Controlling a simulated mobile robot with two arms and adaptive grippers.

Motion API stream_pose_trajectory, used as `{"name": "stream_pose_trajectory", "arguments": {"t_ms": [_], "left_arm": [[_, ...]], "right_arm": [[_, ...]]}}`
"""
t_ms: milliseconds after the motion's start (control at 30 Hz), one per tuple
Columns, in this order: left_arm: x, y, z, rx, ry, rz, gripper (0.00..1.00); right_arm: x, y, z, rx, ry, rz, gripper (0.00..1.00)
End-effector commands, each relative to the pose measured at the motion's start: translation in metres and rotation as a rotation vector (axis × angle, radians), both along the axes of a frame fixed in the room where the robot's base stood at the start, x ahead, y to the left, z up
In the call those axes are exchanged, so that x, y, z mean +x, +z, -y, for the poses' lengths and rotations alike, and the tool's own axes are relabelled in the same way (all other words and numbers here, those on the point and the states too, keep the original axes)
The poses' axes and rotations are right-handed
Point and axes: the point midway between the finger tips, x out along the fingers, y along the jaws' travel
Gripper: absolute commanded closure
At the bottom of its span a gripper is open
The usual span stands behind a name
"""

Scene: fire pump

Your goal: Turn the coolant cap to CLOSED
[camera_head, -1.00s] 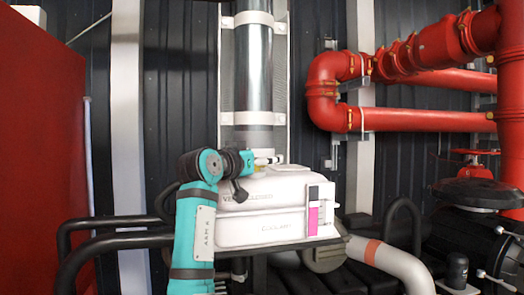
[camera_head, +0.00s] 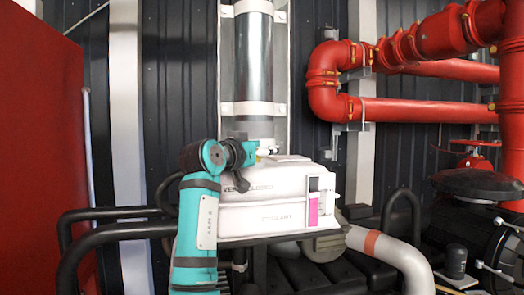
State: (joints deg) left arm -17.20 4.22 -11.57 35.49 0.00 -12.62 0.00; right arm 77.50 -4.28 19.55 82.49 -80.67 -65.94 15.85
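The white coolant tank (camera_head: 265,205) stands in the middle, with "COOLANT" on its front and "VENT" and "CLOSED" lettering on its upper part. The coolant cap is not clearly visible; the gripper and wrist cover that part of the tank top. A little yellow shows beside the fingers.
A metal pipe (camera_head: 253,65) rises behind the tank. Red pipes (camera_head: 415,110) run at the upper right. Black tube rails (camera_head: 110,232) stand at the left. A red panel (camera_head: 40,160) fills the left edge. A dark round part (camera_head: 478,184) is at the right.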

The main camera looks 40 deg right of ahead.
Motion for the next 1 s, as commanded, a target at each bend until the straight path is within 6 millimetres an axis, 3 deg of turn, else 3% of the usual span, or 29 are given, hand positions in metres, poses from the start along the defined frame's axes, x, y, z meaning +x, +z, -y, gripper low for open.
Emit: {"name": "stream_pose_trajectory", "arguments": {"t_ms": [667, 1000], "left_arm": [[0.000, -0.002, -0.006, 0.006, 0.000, 0.000, 1.00], [0.000, -0.021, -0.006, 0.007, 0.001, 0.001, 1.00]], "right_arm": [[0.000, -0.003, 0.000, 0.003, 0.008, -0.003, 0.99], [0.004, -0.006, -0.001, 0.005, 0.160, 0.003, 1.00]]}}
